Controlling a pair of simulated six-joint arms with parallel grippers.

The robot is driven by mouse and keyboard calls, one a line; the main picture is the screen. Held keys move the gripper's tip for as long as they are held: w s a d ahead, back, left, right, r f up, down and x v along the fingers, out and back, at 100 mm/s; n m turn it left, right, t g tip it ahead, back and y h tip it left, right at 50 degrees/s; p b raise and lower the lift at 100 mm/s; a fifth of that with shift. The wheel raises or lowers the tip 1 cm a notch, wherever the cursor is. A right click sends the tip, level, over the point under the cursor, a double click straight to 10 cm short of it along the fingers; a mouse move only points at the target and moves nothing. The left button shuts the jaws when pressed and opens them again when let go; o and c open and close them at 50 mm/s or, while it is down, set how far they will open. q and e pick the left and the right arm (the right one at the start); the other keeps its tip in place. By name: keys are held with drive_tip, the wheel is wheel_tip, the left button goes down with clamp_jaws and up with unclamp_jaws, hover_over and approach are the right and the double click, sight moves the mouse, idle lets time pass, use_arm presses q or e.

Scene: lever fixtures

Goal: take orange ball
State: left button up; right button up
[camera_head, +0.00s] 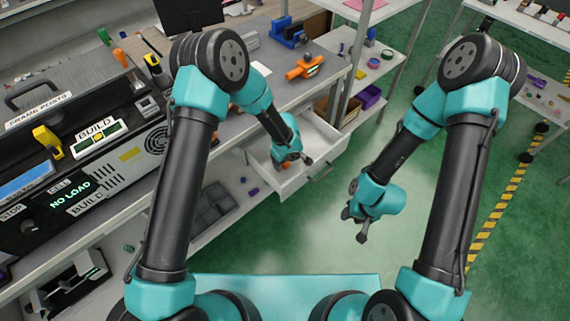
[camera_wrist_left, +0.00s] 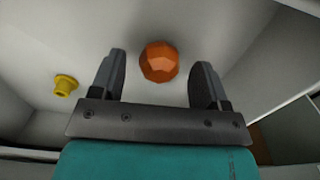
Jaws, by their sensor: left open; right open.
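The orange ball (camera_wrist_left: 159,62), faceted in shape, lies on the floor of an open white drawer (camera_head: 324,149). In the left wrist view it sits between and slightly beyond the fingertips of my left gripper (camera_wrist_left: 157,75), which is open and not visibly touching it. In the head view my left gripper (camera_head: 293,160) is inside the drawer, and a bit of orange shows beside it, mostly hidden. My right gripper (camera_head: 353,224) is open and empty, hanging over the green floor to the right of the drawer.
A yellow knob-like part (camera_wrist_left: 66,85) lies in the drawer left of the ball. Drawer walls stand close around my left gripper. An orange device (camera_head: 304,67) and a blue one (camera_head: 289,33) are on the bench above. Open floor surrounds my right arm.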

use_arm(q)
drive_tip(key=shift+f, duration=0.45)
drive_tip(key=c, duration=1)
drive_tip(key=shift+r, duration=0.1)
wheel_tip(320, 180, up, 10)
drive_tip(key=shift+f, duration=0.1)
idle(0.6)
